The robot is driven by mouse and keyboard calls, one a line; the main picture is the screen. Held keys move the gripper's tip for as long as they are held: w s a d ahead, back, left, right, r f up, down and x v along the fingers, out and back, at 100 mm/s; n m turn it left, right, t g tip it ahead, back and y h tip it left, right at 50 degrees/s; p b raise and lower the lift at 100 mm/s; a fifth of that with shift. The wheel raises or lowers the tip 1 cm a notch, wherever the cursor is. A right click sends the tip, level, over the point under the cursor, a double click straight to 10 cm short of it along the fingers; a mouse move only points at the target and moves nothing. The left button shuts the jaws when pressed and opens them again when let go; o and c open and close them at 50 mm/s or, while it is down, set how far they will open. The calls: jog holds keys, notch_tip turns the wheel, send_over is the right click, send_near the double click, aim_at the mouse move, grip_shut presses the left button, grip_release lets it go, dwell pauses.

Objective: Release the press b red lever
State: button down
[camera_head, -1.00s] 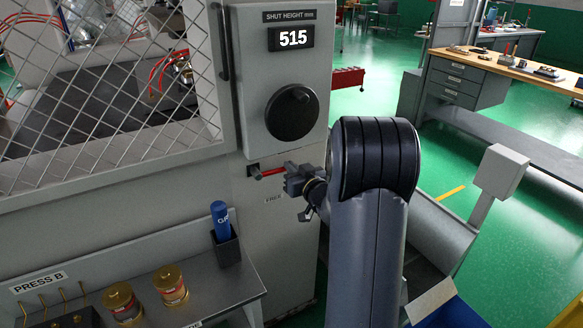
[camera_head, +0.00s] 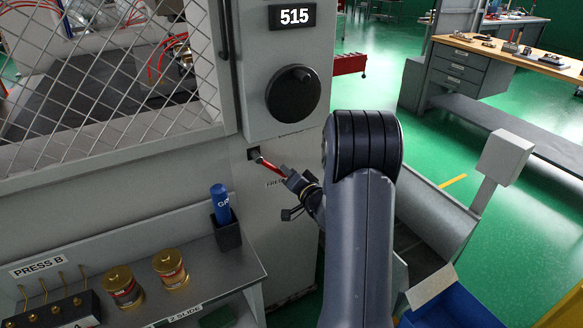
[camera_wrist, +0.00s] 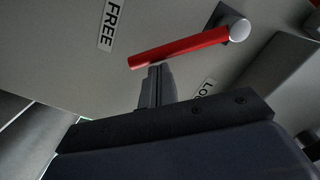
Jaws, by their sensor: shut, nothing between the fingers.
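The red lever (camera_head: 270,166) comes out of a dark pivot on the grey press front and slopes down to the right in the head view. In the wrist view the lever (camera_wrist: 185,46) spans the upper middle, with its round grey hub at the right end. My gripper (camera_head: 291,178) is at the lever's free end. In the wrist view my gripper's fingers (camera_wrist: 157,70) are shut and empty, with their tips right beside the lever near its free end. I cannot tell for sure whether they touch it. A FREE label (camera_wrist: 112,25) and a partly hidden LOCK label (camera_wrist: 207,86) flank the lever.
A shelf marked PRESS B (camera_head: 235,262) at lower left holds brass canisters and a blue tube. A blue bin (camera_head: 455,308) stands at lower right.

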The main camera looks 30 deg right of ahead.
jog(key=shift+s+a+f+m+b, duration=0.1)
jog(key=shift+a+f+m+b, duration=0.4)
jog(key=shift+a+m, duration=0.3)
jog(key=shift+w+a+f+m+b, duration=0.1)
jog(key=shift+a+f+m+b, duration=0.25)
jog(key=shift+a+f+m, duration=0.45)
jog(key=shift+s+a+f+m+b, duration=0.1)
jog(key=shift+a+f+m+b, duration=0.35)
jog(key=shift+m, duration=0.55)
jog(key=shift+a, duration=0.1)
